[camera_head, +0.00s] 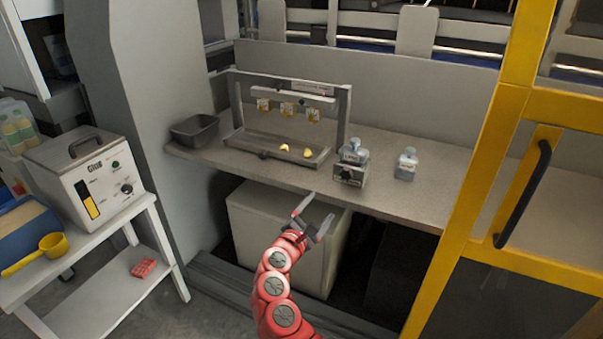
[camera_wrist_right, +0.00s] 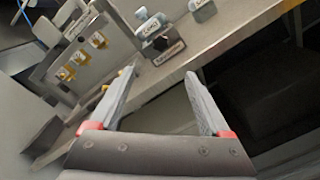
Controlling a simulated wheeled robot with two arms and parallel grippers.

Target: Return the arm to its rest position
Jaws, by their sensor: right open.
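My right gripper (camera_head: 314,216) is open and empty. It is in front of the shelf's front edge, apart from everything on the shelf, with my red arm reaching up from the bottom of the head view. In the right wrist view its two fingers (camera_wrist_right: 160,98) are spread wide with nothing between them. My left gripper does not show in either view.
The shelf (camera_head: 400,207) holds a metal frame (camera_head: 343,110) with hanging yellow tags, a dark bin (camera_head: 195,130), a bottle on a small device (camera_head: 350,174) and another bottle (camera_head: 406,165). A yellow door frame (camera_head: 455,240) stands right; a white cart (camera_head: 100,232) stands left.

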